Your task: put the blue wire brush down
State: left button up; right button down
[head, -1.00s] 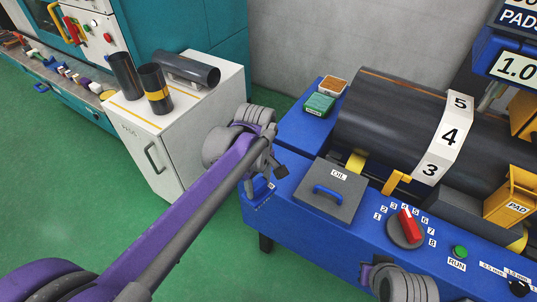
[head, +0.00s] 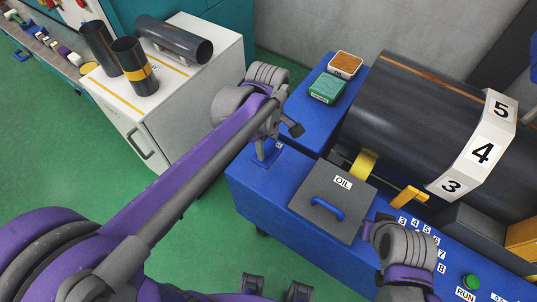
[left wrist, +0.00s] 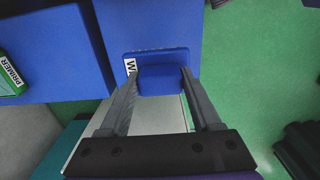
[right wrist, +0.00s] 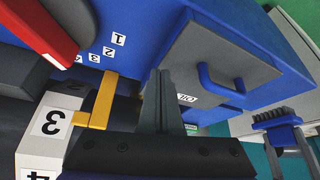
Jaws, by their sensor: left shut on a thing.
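The blue wire brush (left wrist: 160,80) is between the fingertips of my left gripper (left wrist: 158,76) in the left wrist view. I cannot tell whether the bristles touch the pad. My right gripper (right wrist: 162,100) looks shut and empty near the oil box.
The grey OIL box (head: 325,190) with a blue handle is on the bench. A green box (head: 328,89) and a brown-topped box (head: 346,64) are behind. A large dark cylinder (head: 420,110) lies to the right. A white cabinet (head: 190,85) bears several dark cylinders.

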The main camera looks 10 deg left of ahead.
aim_at(268, 156)
pick_arm(q)
jog(key=shift+w+f, duration=0.1)
jog(key=shift+f, duration=2.6)
pick_arm(e)
jog(key=shift+f, duration=0.2)
jog(key=shift+f, duration=0.1)
pick_arm(q)
jog(key=shift+f+b, duration=0.2)
jog(key=shift+b, duration=0.1)
pick_arm(e)
jog(key=shift+f, duration=0.1)
pick_arm(q)
jog(key=o, duration=1.3)
